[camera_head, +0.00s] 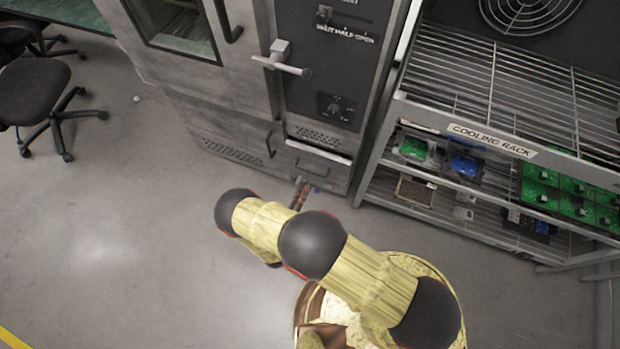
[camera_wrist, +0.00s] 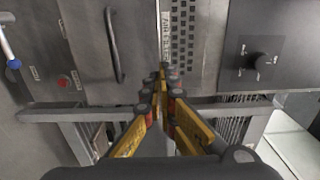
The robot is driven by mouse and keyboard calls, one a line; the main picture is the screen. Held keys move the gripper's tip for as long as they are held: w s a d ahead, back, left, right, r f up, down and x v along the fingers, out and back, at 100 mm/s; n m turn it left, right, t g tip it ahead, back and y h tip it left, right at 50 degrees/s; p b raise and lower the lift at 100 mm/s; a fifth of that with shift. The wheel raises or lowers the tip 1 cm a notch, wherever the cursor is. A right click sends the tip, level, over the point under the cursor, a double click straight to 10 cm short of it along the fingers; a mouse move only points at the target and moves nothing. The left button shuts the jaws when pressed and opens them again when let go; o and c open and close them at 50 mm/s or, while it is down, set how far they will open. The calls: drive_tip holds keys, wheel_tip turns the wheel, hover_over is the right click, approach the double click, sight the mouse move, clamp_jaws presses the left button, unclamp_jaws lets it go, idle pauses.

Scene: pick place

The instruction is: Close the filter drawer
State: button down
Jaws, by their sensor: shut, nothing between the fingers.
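The filter drawer (camera_head: 318,153) is in the lower part of the tall grey machine, just under a perforated vent strip. Its pale upper edge stands out from the machine's face, so it looks partly open. In the wrist view a label reading "AIR FILTER" (camera_wrist: 165,42) shows beside a perforated panel. My gripper (camera_head: 300,186) is low in front of the machine, just below the drawer in the head view. In the wrist view my gripper (camera_wrist: 161,78) has its fingertips together, with nothing between them, pointing at the machine near the label. Contact with the drawer cannot be told.
A metal cooling rack (camera_head: 490,141) with green and blue items stands right of the machine. A door handle (camera_head: 281,62) sticks out above. A control knob (camera_wrist: 259,61) shows right of my fingers in the wrist view.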

drive_tip(key=b+x, duration=0.3)
drive_tip(key=x, duration=0.9)
drive_tip(key=shift+w+d+f, duration=0.1)
drive_tip(key=shift+w+d, duration=0.1)
drive_tip(key=shift+w, duration=0.15)
drive_tip(key=shift+b+x, duration=0.55)
drive_tip(key=shift+x, duration=1)
drive_tip(key=shift+a, duration=0.1)
drive_tip(key=p, duration=0.3)
approach(319, 155)
drive_tip(key=v, duration=0.4)
drive_tip(key=shift+s+f, duration=0.1)
drive_tip(key=shift+s, duration=0.05)
